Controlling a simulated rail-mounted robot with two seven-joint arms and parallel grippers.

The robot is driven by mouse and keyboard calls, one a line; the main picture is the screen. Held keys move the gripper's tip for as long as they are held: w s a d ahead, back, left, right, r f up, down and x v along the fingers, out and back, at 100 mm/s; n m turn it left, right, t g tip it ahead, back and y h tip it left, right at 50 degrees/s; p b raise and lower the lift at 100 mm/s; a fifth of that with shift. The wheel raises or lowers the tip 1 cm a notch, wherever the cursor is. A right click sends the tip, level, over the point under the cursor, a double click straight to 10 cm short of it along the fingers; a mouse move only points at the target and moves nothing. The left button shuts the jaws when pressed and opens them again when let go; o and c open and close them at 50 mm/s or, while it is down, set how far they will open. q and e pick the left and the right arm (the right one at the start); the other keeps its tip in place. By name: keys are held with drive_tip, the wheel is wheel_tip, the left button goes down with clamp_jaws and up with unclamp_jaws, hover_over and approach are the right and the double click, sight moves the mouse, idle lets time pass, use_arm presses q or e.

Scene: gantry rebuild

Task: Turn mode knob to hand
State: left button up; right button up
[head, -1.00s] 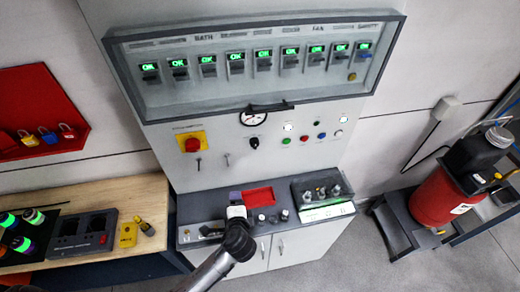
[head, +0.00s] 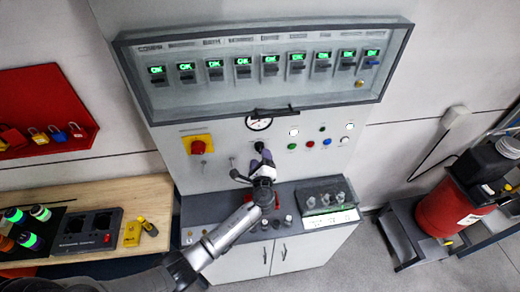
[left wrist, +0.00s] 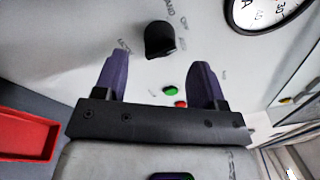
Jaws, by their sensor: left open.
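The black mode knob (left wrist: 160,40) sits on the grey panel front, with small lettering around it; one label by it appears to read HAND. I cannot tell where its pointer stands. In the head view the knob (head: 259,146) shows just above my left gripper (head: 264,158). In the left wrist view my left gripper (left wrist: 161,68) is open, its two purple fingers apart and pointing at the panel. The knob lies beyond and between the fingertips, and the fingers do not appear to be around it. My right gripper is not in view.
A round gauge (head: 259,123) is above the knob. A red emergency button (head: 197,147) on yellow is left; a green button (head: 292,146) and a red button (head: 309,144) are right. A grey ledge (head: 222,202) with a red tray (left wrist: 25,133) juts out below.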

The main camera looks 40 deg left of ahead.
sight(260, 153)
use_arm(q)
drive_tip(key=shift+x, duration=2.1)
drive_tip(key=shift+c, duration=0.5)
drive_tip(key=c, duration=0.8)
drive_tip(key=shift+f+n+b, duration=0.25)
drive_tip(key=shift+n+b, duration=0.05)
drive_tip(key=shift+b, duration=0.25)
drive_tip(key=n+b, duration=0.6)
drive_tip(key=b, duration=0.5)
drive_tip(key=shift+f+n+y, duration=0.15)
drive_tip(key=shift+n+y, duration=0.15)
drive_tip(key=shift+y, duration=0.1)
drive_tip(key=n+b, duration=0.2)
drive_tip(key=b, duration=0.1)
drive_tip(key=shift+r, duration=0.2)
